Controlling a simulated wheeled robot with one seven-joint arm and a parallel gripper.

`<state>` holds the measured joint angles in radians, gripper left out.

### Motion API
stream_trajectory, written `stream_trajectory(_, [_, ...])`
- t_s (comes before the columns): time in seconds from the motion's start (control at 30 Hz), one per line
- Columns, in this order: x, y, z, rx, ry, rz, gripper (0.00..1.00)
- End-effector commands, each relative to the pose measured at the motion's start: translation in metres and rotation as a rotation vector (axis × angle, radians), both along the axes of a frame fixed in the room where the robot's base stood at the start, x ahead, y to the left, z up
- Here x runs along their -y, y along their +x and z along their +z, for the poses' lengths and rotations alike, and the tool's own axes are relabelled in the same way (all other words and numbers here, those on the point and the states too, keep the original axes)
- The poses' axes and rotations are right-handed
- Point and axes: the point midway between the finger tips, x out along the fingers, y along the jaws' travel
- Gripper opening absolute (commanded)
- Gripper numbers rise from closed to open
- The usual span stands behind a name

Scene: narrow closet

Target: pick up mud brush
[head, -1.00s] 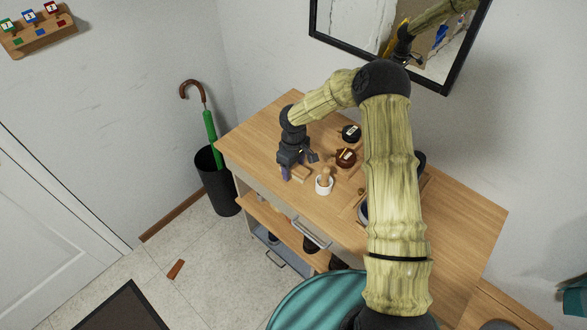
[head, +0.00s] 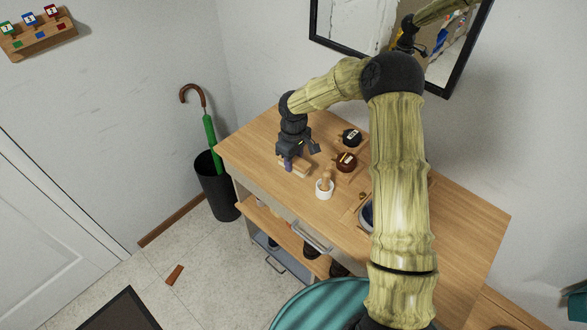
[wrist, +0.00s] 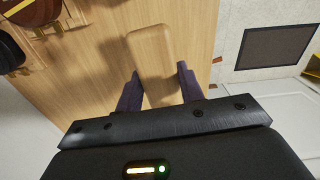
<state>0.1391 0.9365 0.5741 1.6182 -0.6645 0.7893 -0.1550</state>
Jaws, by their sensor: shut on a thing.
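The mud brush (head: 300,170) shows as a pale wooden block at the left end of the wooden cabinet top. My gripper (head: 296,162) is over it, pointing down, with its purple fingers at the block's sides. In the wrist view the smooth, rounded wooden back of the brush (wrist: 153,48) lies between the two fingers of my gripper (wrist: 158,92), which is shut on it. The bristles are hidden. I cannot tell whether the brush is clear of the wood.
A white cup (head: 324,194) with a wooden-handled thing stands close to the right. A brown tin (head: 345,168) and a black tin (head: 351,138) are behind it. The wooden top (head: 440,226) is bare at right. A mirror (head: 374,35) hangs on the back wall.

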Motion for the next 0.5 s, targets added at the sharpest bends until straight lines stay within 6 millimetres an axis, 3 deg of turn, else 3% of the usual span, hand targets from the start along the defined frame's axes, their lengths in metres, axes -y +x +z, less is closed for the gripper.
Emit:
stream_trajectory(0.2, [0.000, 0.001, 0.038, 0.002, 0.000, 0.000, 0.14])
stream_trajectory(0.5, [0.000, 0.000, 0.049, -0.001, 0.000, 0.001, 0.14])
